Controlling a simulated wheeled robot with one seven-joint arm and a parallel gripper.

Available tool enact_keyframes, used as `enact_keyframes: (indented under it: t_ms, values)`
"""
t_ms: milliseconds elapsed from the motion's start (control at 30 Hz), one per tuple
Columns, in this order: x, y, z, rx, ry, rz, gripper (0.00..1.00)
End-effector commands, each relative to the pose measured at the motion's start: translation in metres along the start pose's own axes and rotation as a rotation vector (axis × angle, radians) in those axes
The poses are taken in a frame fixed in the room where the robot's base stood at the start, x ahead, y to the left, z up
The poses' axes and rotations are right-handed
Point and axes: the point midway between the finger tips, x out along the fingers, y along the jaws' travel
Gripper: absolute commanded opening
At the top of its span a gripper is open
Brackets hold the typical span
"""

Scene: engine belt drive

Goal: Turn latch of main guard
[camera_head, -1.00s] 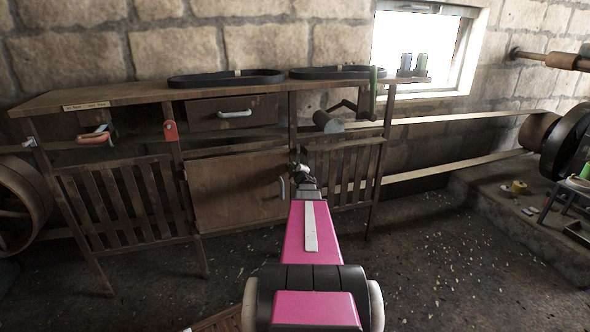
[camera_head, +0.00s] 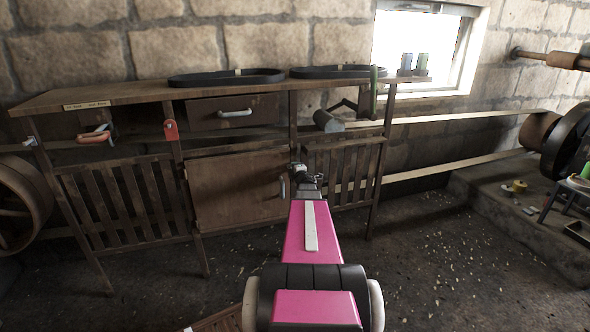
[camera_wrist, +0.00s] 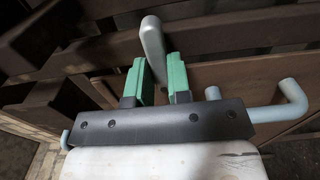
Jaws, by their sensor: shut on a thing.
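My gripper shows in the wrist view (camera_wrist: 160,80) with two green fingertips, one on each side of a grey, rounded lever, the latch (camera_wrist: 152,45). The fingers are shut on this latch, which sticks out above them, tilted slightly. In the head view my gripper (camera_head: 303,172) is at the post between the cupboard door (camera_head: 235,190) and the right slatted panel (camera_head: 343,172). My wrist hides most of the latch there. I cannot tell which panel is the main guard.
A blue-grey bent handle (camera_wrist: 290,100) is close on the right in the wrist view. A drawer (camera_head: 232,112) and the bench top (camera_head: 130,92) with black belts (camera_head: 227,79) are above. A red-orange handle (camera_head: 95,136) is at left.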

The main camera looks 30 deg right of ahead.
Motion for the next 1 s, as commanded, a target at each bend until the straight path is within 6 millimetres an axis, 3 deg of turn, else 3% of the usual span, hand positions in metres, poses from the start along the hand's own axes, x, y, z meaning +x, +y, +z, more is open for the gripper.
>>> enact_keyframes:
  t_ms: [300,333,400,767,1000]
  values:
    - [-0.001,-0.001,-0.001,-0.001,0.000,-0.001,0.00]
    - [-0.001,-0.001,-0.001,-0.001,0.000,-0.001,0.28]
    - [-0.001,-0.001,-0.001,-0.001,0.000,-0.001,0.44]
    - [-0.003,0.000,0.000,0.000,0.000,-0.001,0.44]
    - [-0.029,0.001,-0.001,0.000,0.000,-0.001,0.44]
